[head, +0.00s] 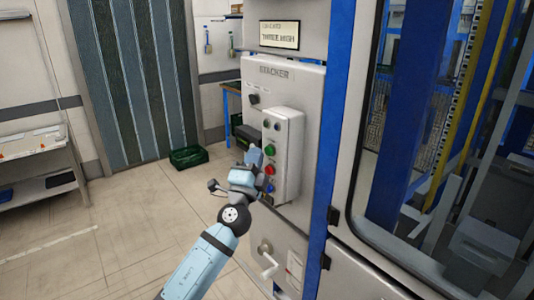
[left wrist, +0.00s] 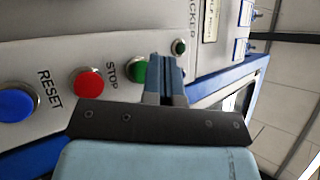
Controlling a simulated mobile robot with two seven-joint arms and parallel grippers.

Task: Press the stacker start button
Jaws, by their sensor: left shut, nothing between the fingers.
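The stacker panel is a grey control box (head: 285,142) on the cabinet's side. It has a green button (head: 270,150), a red button (head: 269,170) and a blue button below. In the left wrist view the green button (left wrist: 138,71) is partly behind my fingers, next to the red button (left wrist: 88,84) labelled STOP and the blue button (left wrist: 17,104) labelled RESET. My left gripper (head: 254,157) is shut and empty, fingertips close to the green button. Its fingers also show in the left wrist view (left wrist: 165,75). I cannot tell whether they touch it. My right gripper is not in view.
A small green lamp or button (left wrist: 178,46) sits beyond the fingers. A crank handle (head: 266,262) sticks out below. A green crate (head: 189,158) stands on the floor behind.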

